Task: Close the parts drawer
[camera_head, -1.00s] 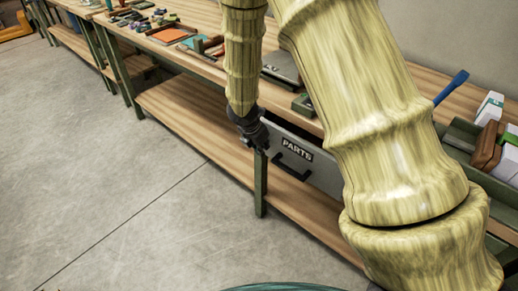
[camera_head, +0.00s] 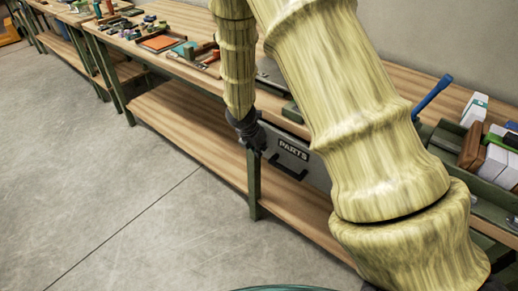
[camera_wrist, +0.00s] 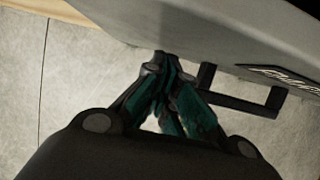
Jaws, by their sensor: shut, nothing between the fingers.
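The parts drawer (camera_head: 314,167) has a grey front with a "PARTS" label and a black handle (camera_head: 289,172). It is under the workbench top, partly hidden by my arm in the head view. How far it stands out is hard to tell. In the wrist view, its grey front (camera_wrist: 225,35) runs across the top right, with the handle (camera_wrist: 240,104) right of my fingers. My gripper (camera_head: 259,148) is shut and empty at the left end of the drawer front. In the wrist view, its fingertips (camera_wrist: 164,62) are close to the front; I cannot tell whether they touch.
The wooden workbench (camera_head: 172,65) carries tools and trays. A green bench leg (camera_head: 254,185) stands just below my gripper. A lower shelf (camera_head: 190,120) runs under the bench. A green bin (camera_head: 488,182) with boxes is at the right. The concrete floor (camera_head: 90,170) in front is clear.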

